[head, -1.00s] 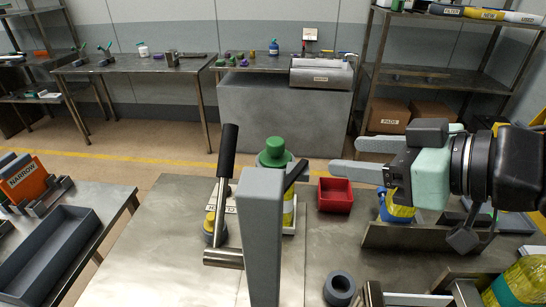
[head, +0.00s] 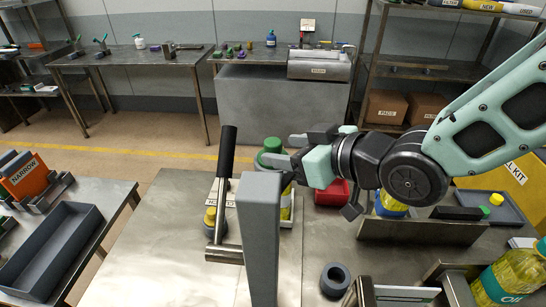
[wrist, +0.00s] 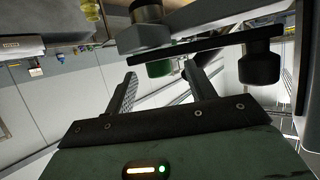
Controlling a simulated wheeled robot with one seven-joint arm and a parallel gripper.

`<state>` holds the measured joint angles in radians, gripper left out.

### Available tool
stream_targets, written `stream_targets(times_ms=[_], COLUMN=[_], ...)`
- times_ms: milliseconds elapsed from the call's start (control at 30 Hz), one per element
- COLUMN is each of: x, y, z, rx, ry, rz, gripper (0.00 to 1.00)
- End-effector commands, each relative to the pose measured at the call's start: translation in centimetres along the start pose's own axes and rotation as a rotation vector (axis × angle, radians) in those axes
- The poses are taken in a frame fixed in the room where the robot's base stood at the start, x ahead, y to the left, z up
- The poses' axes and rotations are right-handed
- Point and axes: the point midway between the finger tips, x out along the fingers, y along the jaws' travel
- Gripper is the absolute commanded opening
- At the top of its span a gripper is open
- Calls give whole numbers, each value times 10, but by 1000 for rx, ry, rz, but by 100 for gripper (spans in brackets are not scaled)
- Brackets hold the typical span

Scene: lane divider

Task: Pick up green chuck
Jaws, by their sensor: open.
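The green chuck (head: 272,145) stands upright at the middle of the near table, on top of a grey-green body, behind a grey post. In the wrist view, the green chuck (wrist: 159,68) shows just beyond and between the fingertips of my gripper (wrist: 160,76), partly hidden by a dark bar. I cannot tell whether the fingers touch it.
The grey post (head: 260,235) rises close in front of the chuck. A black-handled lever (head: 227,155) stands to its left. A red bin (head: 330,193) sits below my wrist, partly covered. A grey ring (head: 335,280) lies at the front. The table's left part is clear.

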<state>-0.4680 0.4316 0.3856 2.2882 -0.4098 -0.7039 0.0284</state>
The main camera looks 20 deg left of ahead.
Motion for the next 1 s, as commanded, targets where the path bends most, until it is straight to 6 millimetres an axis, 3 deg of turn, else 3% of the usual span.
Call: stream_targets(times_ms=[300,633,800,833,1000], x=[36,41,41,41,41], y=[2,2,2,2,2], z=[-6,-4,-4,-4,-4], rx=[2,0,0,0,0], ry=[-1,0,0,0,1], rz=[-2,0,-1,-1,0], gripper=[55,55,8,2,3])
